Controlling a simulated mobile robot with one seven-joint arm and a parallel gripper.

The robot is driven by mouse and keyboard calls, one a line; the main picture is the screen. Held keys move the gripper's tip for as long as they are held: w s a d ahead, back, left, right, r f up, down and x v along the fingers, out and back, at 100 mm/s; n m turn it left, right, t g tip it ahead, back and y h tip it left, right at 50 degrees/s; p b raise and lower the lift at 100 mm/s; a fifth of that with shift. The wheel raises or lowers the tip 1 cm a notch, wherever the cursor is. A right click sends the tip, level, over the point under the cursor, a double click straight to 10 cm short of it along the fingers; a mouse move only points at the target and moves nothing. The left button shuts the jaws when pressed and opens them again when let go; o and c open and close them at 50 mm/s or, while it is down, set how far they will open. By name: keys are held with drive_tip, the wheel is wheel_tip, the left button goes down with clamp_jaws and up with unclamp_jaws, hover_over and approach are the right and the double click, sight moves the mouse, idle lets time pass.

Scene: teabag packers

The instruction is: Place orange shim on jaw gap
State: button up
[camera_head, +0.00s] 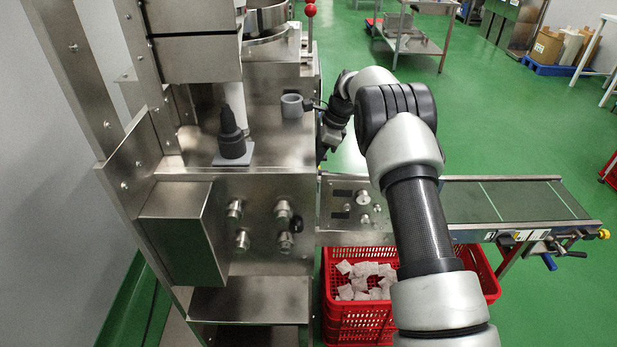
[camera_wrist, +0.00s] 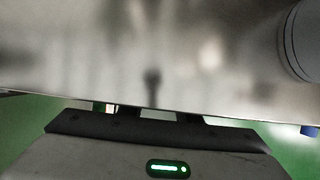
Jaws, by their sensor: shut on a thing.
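My gripper (camera_head: 314,105) is at the right side of the steel machine (camera_head: 270,150), close beside a grey ring-shaped part (camera_head: 291,106) on its top. Its fingers are small and dark here, and what they hold is hidden. In the wrist view my gripper (camera_wrist: 150,114) shows at the bottom, its fingertips mostly hidden by the edge of a steel surface (camera_wrist: 140,60). A grey rounded part (camera_wrist: 306,40) stands at the right there. I make out no orange shim and no jaw gap in either view.
A dark nozzle-like part (camera_head: 232,135) stands on the machine top, left of the ring. Knobs line the front. A conveyor (camera_head: 510,200) runs to the right. A red crate (camera_head: 350,325) with white teabags stands below.

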drive_tip(key=shift+d+b+x, duration=0.2)
drive_tip(key=shift+b+x, duration=0.15)
drive_tip(key=shift+x, duration=0.8)
drive_tip(key=shift+d+b+x, duration=0.2)
drive_tip(key=shift+b+x, duration=0.1)
drive_tip(key=shift+x, duration=0.85)
drive_tip(key=shift+f, duration=0.3)
drive_tip(key=o, duration=1.1)
